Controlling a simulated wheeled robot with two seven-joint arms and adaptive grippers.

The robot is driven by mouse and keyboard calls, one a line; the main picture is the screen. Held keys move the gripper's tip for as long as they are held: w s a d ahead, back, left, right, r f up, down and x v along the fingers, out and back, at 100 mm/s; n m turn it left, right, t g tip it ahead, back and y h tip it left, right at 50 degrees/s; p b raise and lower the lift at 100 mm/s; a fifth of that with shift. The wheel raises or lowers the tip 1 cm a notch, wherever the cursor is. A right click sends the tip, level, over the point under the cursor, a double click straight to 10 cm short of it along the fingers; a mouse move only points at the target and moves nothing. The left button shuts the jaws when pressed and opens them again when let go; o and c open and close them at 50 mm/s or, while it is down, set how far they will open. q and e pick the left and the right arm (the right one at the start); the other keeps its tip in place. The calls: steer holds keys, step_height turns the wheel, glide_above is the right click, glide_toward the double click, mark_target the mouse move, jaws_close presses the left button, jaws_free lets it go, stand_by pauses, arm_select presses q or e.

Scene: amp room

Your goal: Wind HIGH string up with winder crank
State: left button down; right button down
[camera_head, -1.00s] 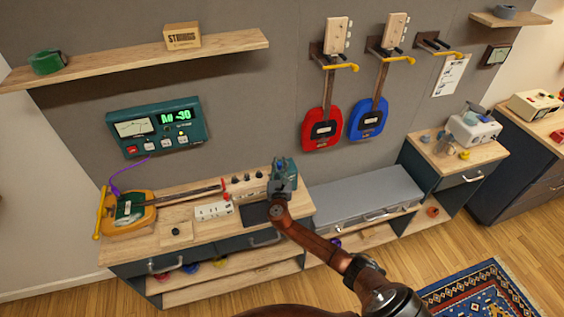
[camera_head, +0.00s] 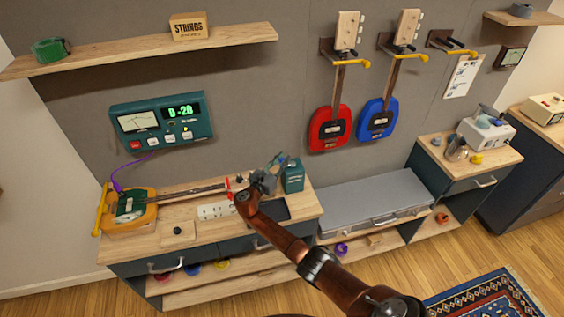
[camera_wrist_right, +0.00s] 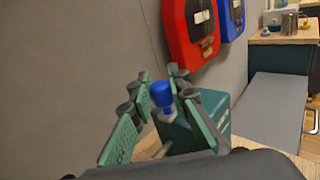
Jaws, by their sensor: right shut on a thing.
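A yellow and green guitar (camera_head: 130,210) lies on the workbench, its neck (camera_head: 195,191) pointing right. Its head is partly hidden by my right arm and gripper. My right gripper (camera_head: 264,180) is at the head end, left of a teal box (camera_head: 293,176). In the right wrist view its fingers (camera_wrist_right: 163,112) are around a small thing with a blue knob (camera_wrist_right: 162,94), which looks like the winder crank. The HIGH string cannot be made out. A teal tuner (camera_head: 161,121) on the wall shows what reads as "D -20". My left gripper is out of view.
A white socket strip (camera_head: 215,211) and a small wooden block (camera_head: 178,232) lie on the bench. A grey case (camera_head: 370,200) is to the right. Red (camera_head: 329,128) and blue (camera_head: 376,120) guitars hang on the wall. A shelf (camera_head: 140,52) is above.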

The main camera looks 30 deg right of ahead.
steer(key=shift+r, duration=0.1)
steer(key=c, duration=1.8)
jaws_free()
steer(key=v, duration=1.2)
